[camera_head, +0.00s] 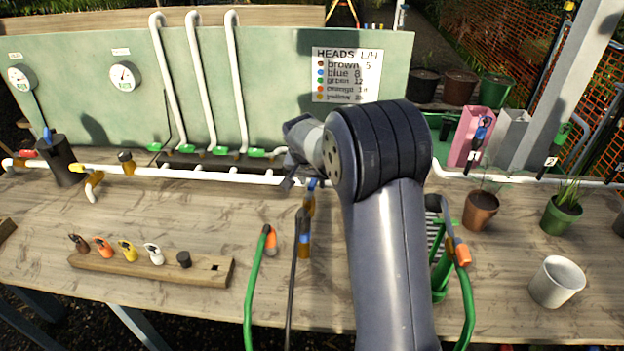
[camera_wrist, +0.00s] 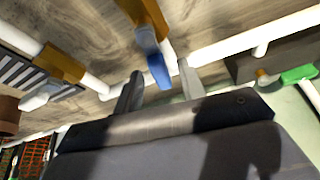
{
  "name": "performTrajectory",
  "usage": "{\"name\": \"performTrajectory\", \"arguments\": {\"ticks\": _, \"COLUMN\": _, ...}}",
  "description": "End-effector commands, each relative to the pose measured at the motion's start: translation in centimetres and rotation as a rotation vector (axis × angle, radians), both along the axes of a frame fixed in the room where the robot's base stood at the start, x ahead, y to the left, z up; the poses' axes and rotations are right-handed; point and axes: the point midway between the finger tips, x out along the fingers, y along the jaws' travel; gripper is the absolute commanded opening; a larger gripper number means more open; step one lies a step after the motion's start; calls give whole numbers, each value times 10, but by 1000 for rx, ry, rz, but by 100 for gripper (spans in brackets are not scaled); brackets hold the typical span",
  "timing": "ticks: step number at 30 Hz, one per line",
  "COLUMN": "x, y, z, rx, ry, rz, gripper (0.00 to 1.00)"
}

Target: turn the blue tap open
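The blue tap (camera_wrist: 154,58) has a blue lever on a brass body and shows at the upper middle of the wrist view. In the head view the blue tap (camera_head: 312,185) is a small patch on the white pipe's right part, partly hidden by my arm. My gripper (camera_wrist: 159,82) is open, its two fingers apart. The lever's end reaches between the fingertips, with a gap on both sides in the picture; I cannot tell whether either finger touches it. In the head view my gripper (camera_head: 291,183) is mostly hidden behind my wrist.
A white pipe (camera_head: 200,173) runs along the bench. Green and black hoses with orange and blue ends (camera_head: 304,240) stand close in front. A wooden block (camera_head: 150,268) holds several coloured heads at front left. Pots (camera_head: 556,282) stand at right. Another brass fitting (camera_wrist: 60,62) is near the tap.

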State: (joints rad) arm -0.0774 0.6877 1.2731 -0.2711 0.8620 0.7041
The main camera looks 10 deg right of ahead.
Motion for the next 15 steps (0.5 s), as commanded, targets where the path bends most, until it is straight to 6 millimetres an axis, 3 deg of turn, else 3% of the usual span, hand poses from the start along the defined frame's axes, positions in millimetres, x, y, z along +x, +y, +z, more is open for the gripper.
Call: {"name": "performTrajectory", "arguments": {"ticks": 15, "x": 0, "y": 0, "z": 1, "rx": 0, "ry": 0, "rz": 0, "gripper": 0}}
